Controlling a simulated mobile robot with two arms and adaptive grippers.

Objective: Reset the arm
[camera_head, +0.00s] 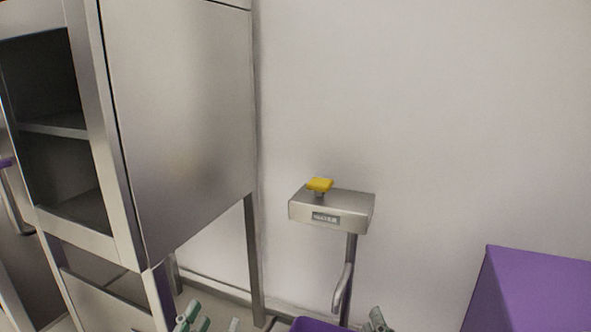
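My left gripper (193,318) shows only in part at the bottom edge, left of the middle. A few pale green-grey pieces of it stick up into the picture. My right gripper (377,320) shows as a small grey-green piece at the bottom edge, right of the middle. The upper part of a purple bin (315,325) shows between the two grippers, mostly cut off by the picture's edge. Whether either gripper touches the bin cannot be seen. The arms themselves are out of view, and how far the fingers are apart cannot be told.
A tall steel cabinet (180,120) with open shelves stands at the left. A steel stand (333,212) with a small display and a yellow knob (320,184) stands against the white wall. A purple box-shaped block (535,290) is at the lower right.

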